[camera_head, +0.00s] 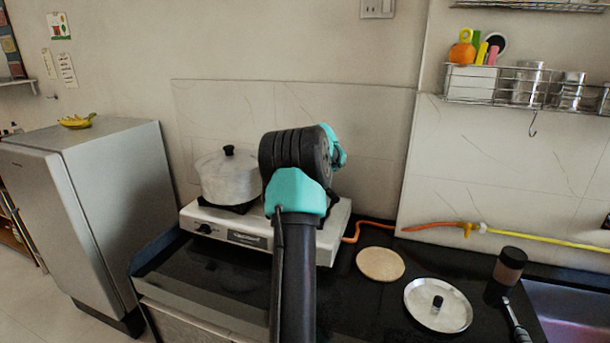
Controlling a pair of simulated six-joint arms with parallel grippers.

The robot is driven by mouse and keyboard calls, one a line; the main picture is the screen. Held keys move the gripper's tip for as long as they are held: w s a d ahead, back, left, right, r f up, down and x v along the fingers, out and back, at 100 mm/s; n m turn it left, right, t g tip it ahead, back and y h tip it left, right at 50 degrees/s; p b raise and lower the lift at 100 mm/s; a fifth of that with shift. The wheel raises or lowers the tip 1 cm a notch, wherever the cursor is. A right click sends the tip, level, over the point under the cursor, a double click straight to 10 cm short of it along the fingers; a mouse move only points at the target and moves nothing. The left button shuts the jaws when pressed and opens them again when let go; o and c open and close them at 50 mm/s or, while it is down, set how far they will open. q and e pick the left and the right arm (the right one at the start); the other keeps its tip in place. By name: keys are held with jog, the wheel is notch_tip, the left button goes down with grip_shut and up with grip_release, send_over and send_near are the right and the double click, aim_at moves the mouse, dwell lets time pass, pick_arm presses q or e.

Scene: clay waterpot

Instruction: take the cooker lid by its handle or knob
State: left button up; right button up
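A round silver lid (420,314) with a short black knob lies flat on the dark counter at the right. A pale pot (229,182) stands on the left of the stove, covered by its own lid (217,160) with a black knob. I cannot tell which of these is the cooker lid. One black and teal arm of mine rises from the bottom middle in front of the stove, left of the counter lid. I cannot tell which arm it is. No gripper fingers show, and nothing of mine visibly touches either lid.
The white stove (235,232) is partly hidden by my arm. A round tan disc (380,264) lies left of the counter lid. A brown jar (507,266) with a black cap, a utensil (516,318) and the sink (570,305) are to its right. A wire rack (550,90) hangs above.

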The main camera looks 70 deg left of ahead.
pick_arm(q)
jog(key=shift+a+f, duration=0.15)
jog(key=shift+f, duration=0.05)
jog(key=shift+c, duration=0.4)
jog(key=shift+r, duration=0.1)
grip_shut()
dwell(0.3)
jog(key=shift+r, duration=1.85)
jog(key=s+d, duration=0.2)
jog(key=d, duration=0.5)
jog(key=s+d+r, duration=0.1)
jog(key=s+d, duration=0.1)
jog(key=d, duration=0.6)
jog(key=shift+s+d+r, duration=0.15)
jog(key=shift+s+d, duration=0.05)
jog(key=shift+s, duration=0.1)
